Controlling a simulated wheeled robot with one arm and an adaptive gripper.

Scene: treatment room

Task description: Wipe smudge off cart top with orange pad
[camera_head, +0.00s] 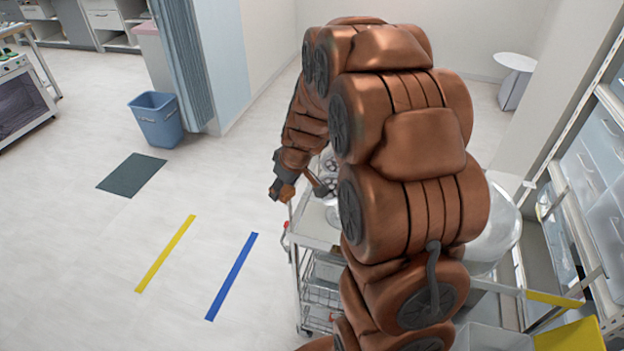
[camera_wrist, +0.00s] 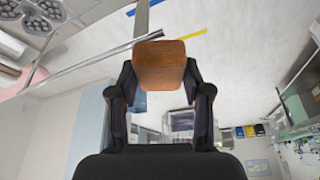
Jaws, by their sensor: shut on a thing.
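My gripper (camera_wrist: 162,78) is shut on the orange-brown pad (camera_wrist: 160,62), held between its two fingers in the wrist view. In the head view the pad (camera_head: 287,193) shows as a small orange piece at the end of my arm, by the left edge of the cart. The cart top (camera_head: 315,232) is pale, and my arm covers much of it. I cannot tell from the head view whether the pad touches the cart. No smudge can be made out on the visible part of the top.
A metal lamp-like item (camera_head: 329,172) and a clear rounded thing (camera_head: 495,230) are near the cart. A blue bin (camera_head: 157,118) stands on the floor at left. Shelving (camera_head: 590,160) is at right. Floor left of the cart is open, with yellow (camera_head: 166,252) and blue (camera_head: 231,276) strips.

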